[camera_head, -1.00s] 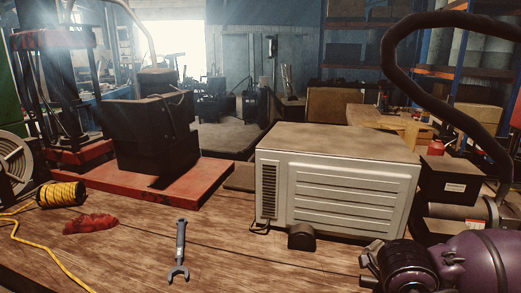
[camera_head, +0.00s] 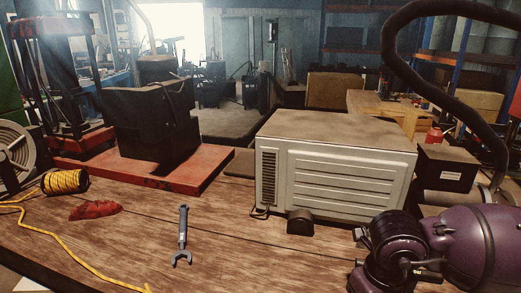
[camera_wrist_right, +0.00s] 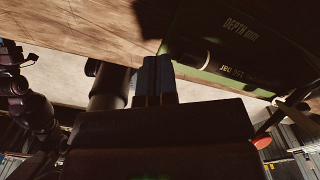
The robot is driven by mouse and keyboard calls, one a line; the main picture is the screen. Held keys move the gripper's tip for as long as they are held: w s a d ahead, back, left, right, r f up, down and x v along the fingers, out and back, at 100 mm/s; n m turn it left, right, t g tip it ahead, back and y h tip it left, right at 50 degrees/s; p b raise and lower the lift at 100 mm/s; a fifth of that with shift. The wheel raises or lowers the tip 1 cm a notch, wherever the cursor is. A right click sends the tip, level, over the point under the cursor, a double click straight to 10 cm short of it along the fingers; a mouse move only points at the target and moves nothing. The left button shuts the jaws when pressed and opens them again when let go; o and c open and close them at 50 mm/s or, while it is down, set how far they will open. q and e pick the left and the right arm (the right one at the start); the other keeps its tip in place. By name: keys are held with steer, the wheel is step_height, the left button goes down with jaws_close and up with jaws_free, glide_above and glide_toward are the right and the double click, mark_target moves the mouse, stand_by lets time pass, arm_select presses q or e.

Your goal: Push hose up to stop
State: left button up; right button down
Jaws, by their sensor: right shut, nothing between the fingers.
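My left gripper is not in view.
A cream louvred cabinet (camera_head: 335,165) stands on the wooden bench (camera_head: 235,245). A wrench (camera_head: 183,235), red cloth (camera_head: 95,210) and yellow rope spool (camera_head: 64,182) lie to the left. A dark box (camera_head: 447,172) stands at right.

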arm_select(q)
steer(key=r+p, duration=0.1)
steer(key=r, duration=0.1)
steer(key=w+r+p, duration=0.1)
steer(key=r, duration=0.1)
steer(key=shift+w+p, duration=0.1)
steer(key=shift+p, duration=0.2)
arm_select(e)
step_height(320, 180, up, 5)
steer(key=shift+r, duration=0.15)
